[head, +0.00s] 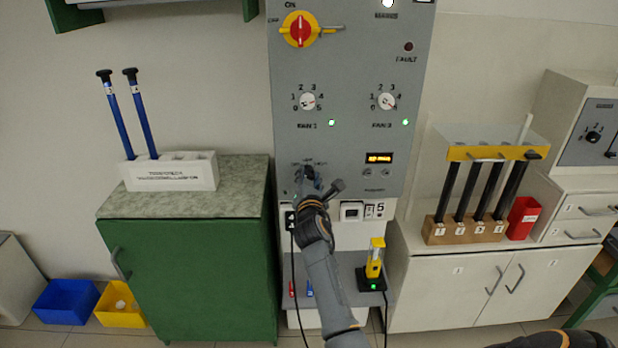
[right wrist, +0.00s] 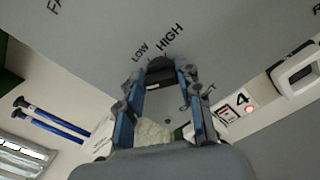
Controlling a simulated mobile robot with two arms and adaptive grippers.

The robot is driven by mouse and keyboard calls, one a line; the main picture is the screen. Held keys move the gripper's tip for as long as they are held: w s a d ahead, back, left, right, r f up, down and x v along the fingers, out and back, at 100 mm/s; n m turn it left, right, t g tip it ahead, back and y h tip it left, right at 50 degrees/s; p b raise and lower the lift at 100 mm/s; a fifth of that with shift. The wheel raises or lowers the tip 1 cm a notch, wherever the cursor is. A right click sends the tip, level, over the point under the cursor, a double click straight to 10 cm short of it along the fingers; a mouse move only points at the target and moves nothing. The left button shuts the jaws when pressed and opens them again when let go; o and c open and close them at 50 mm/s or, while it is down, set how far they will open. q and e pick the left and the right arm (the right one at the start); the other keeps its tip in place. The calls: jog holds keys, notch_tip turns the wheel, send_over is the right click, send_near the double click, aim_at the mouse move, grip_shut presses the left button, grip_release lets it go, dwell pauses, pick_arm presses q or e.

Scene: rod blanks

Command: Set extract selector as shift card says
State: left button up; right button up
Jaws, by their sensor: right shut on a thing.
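The grey control panel (head: 350,140) stands in the middle of the head view. Its extract selector, a dark knob (head: 307,173), sits low on the left under small position labels. My right gripper (head: 314,184) is at this knob and partly hides it. In the right wrist view the fingers of the gripper (right wrist: 160,72) are shut on the dark knob (right wrist: 160,66), with LOW and HIGH printed beyond it. I cannot tell exactly which position it points at. No clearly readable shift card shows. My left gripper is not in view.
Above are a red-yellow main switch (head: 300,29), the fan 1 dial (head: 307,101) and the fan 2 dial (head: 386,101). A yellow device (head: 375,258) stands on the shelf below. A green cabinet (head: 200,270) is left, a white cabinet (head: 450,290) right.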

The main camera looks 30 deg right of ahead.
jog(key=shift+m, duration=0.4)
jog(key=m, duration=0.2)
jog(key=m+b, duration=0.1)
jog(key=m, duration=0.2)
jog(key=shift+d+f+m, duration=0.1)
jog(key=shift+f+m, duration=0.15)
jog(key=shift+m, duration=0.05)
jog(key=m+b, duration=0.2)
jog(key=m, duration=0.3)
jog(key=shift+s+f+m, duration=0.1)
jog(key=shift+f+m, duration=0.05)
jog(key=shift+m, duration=0.15)
jog(key=m+b, duration=0.1)
jog(key=m, duration=0.5)
jog(key=m+b, duration=0.1)
jog(key=m, duration=0.4)
jog(key=shift+f+m, duration=0.2)
jog(key=shift+m, duration=0.2)
jog(key=o, duration=1.1)
jog(key=shift+o, duration=0.2)
